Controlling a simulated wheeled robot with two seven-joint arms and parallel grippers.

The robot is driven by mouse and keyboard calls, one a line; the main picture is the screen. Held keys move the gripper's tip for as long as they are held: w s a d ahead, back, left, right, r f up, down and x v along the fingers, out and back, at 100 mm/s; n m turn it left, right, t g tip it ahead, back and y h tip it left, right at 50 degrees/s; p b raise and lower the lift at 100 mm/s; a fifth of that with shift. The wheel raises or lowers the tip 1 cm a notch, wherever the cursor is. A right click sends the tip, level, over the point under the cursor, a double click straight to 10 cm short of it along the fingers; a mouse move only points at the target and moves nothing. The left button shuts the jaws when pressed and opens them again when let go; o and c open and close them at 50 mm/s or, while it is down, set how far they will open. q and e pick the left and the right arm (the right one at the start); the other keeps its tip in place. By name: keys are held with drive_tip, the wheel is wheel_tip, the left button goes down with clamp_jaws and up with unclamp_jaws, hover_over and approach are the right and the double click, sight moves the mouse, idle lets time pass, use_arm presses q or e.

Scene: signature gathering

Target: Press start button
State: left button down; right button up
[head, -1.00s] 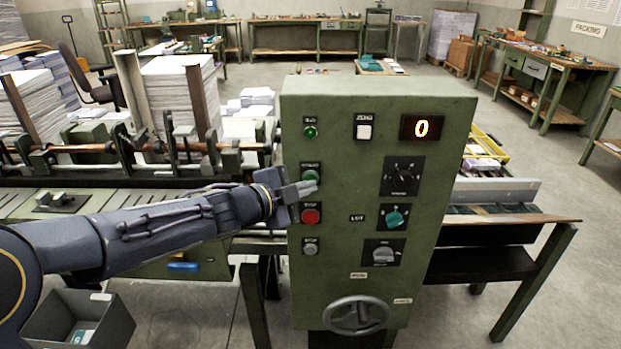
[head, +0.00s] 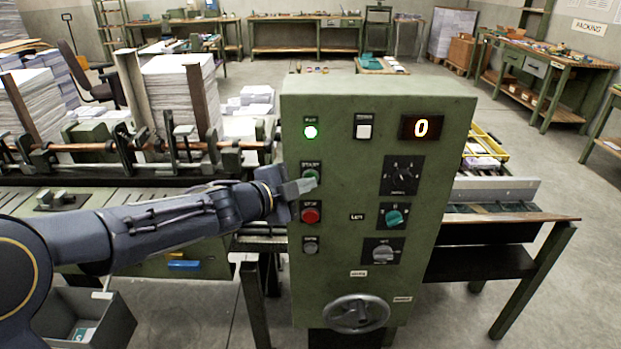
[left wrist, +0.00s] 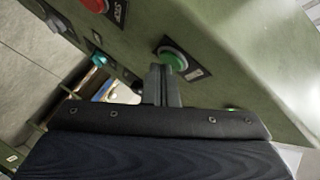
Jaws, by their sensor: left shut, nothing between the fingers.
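The green start button (head: 310,174) sits on the left side of the green control panel (head: 350,285), partly covered by my left gripper (head: 306,186). The gripper is shut and empty, with its tips at the lower part of the button. In the left wrist view the start button (left wrist: 174,60) shows just beyond the shut fingertips (left wrist: 162,70); I cannot tell whether they touch it. Above it, the green run lamp (head: 311,132) is lit brightly. The display (head: 422,127) reads 0. My right gripper is not in view.
The red stop button (head: 311,215) is just below the start button, with a grey button (head: 310,247) under it. A white zero button (head: 364,131), dials and a handwheel (head: 356,314) are also on the panel. Paper stacks (head: 178,90) stand on the machine at left.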

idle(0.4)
use_arm(q)
drive_tip(key=shift+s+b, duration=0.3)
drive_tip(key=shift+s, duration=0.45)
drive_tip(key=s+b, duration=0.1)
drive_tip(key=s, duration=0.4)
drive_tip(key=shift+b, duration=0.35)
